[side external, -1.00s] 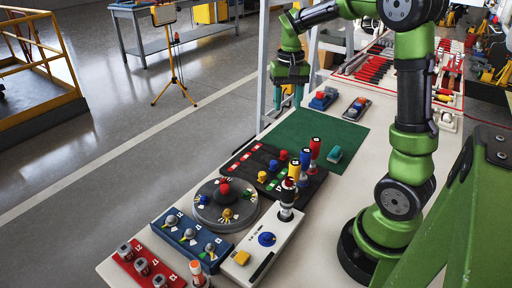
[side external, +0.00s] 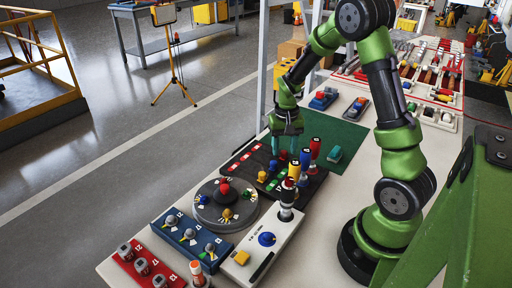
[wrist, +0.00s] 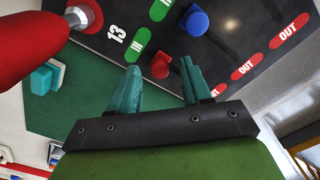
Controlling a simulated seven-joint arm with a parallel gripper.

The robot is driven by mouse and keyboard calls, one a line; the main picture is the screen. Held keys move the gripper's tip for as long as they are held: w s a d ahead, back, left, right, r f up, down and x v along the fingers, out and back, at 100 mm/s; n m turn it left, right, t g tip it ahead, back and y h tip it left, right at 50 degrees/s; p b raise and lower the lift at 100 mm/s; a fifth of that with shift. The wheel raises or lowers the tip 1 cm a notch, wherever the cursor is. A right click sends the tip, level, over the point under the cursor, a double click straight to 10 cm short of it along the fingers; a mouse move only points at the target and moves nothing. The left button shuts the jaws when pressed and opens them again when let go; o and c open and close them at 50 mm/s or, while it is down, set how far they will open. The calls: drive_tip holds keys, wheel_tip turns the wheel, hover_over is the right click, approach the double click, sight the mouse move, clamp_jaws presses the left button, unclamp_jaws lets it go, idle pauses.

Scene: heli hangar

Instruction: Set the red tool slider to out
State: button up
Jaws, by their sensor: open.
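The red slider knob (wrist: 160,66) stands on a dark panel (wrist: 115,18) with green IN and red OUT labels. In the wrist view it is nearer the green IN label by the number 13 than the red OUT labels. It also shows as a small red knob in the side view (side external: 284,155). My gripper (wrist: 159,64) has its teal fingers apart, and the knob appears between the fingertips. Whether the tips are down around it or still above it, I cannot tell. In the side view my gripper (side external: 287,148) points down over the panel's far end.
A blue knob (wrist: 197,20) stands close beside the red one. Tall red, blue and yellow handles rise close to my gripper; a red one (wrist: 25,38) looms in the wrist view. A teal block (side external: 334,154) lies on the green mat (side external: 345,137).

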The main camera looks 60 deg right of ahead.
drive_tip(key=shift+f, duration=0.5)
clamp_jaws()
